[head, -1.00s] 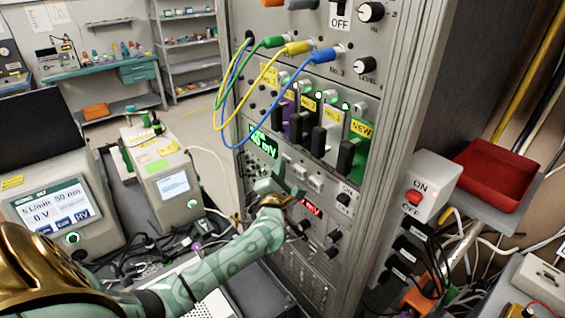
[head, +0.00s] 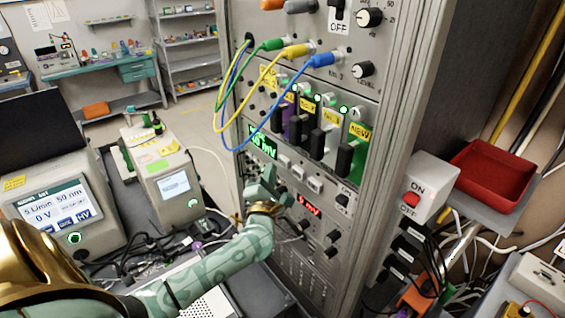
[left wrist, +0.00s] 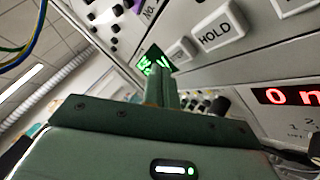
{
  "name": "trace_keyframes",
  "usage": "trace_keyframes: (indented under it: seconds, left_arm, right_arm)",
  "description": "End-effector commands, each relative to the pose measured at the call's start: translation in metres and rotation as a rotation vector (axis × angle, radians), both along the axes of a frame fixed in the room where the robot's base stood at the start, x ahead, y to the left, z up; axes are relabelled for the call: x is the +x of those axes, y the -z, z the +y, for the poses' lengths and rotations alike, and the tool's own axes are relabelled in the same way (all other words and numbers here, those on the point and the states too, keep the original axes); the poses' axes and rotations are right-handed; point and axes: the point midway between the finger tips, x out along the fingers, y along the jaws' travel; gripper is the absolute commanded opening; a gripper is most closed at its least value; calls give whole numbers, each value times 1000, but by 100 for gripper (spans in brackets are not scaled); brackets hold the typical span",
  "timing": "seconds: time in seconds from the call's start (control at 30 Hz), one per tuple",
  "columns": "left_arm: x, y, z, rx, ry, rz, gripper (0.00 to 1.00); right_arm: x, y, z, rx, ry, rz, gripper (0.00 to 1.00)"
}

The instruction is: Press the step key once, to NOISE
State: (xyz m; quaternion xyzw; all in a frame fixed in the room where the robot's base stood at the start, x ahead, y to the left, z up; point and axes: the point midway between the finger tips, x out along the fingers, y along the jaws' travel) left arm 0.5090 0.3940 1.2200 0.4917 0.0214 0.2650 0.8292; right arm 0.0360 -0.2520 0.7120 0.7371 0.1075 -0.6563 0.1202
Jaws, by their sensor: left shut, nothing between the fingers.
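My left gripper (head: 267,175) is shut and empty, in front of the rack panel just below the green display (head: 262,141). A row of white keys (head: 298,171) runs to the right of its tips. In the left wrist view the shut fingers (left wrist: 162,82) point up at the panel near the green display (left wrist: 155,60). One key there reads HOLD (left wrist: 215,30); the label of the white key left of it (left wrist: 180,52) cannot be read. I cannot tell which key is the step key, nor whether the fingers touch one. The display's full text is unclear. My right gripper is not in view.
A red display (head: 308,205) and several black knobs (head: 333,237) sit below the keys. Yellow, green and blue cables (head: 240,95) loop in front of the panel above the gripper. Several black handles (head: 320,140) stick out above. An ON/OFF switch box (head: 424,188) stands at right.

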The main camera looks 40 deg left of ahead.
Motion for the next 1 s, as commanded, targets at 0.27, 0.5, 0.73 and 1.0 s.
trace_keyframes:
  seconds: [0.27,0.5,0.73,1.0]
  left_arm:
    - [-28,-2,8,1,0,2,0]
    - [-41,-1,12,1,0,-1,0]
    - [-42,-1,12,1,0,-1,0]
    - [-42,-1,12,1,0,-1,0]
  right_arm:
    - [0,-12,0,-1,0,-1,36]
    - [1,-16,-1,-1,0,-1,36]
    - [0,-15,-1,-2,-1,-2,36]
    - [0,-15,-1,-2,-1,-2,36]
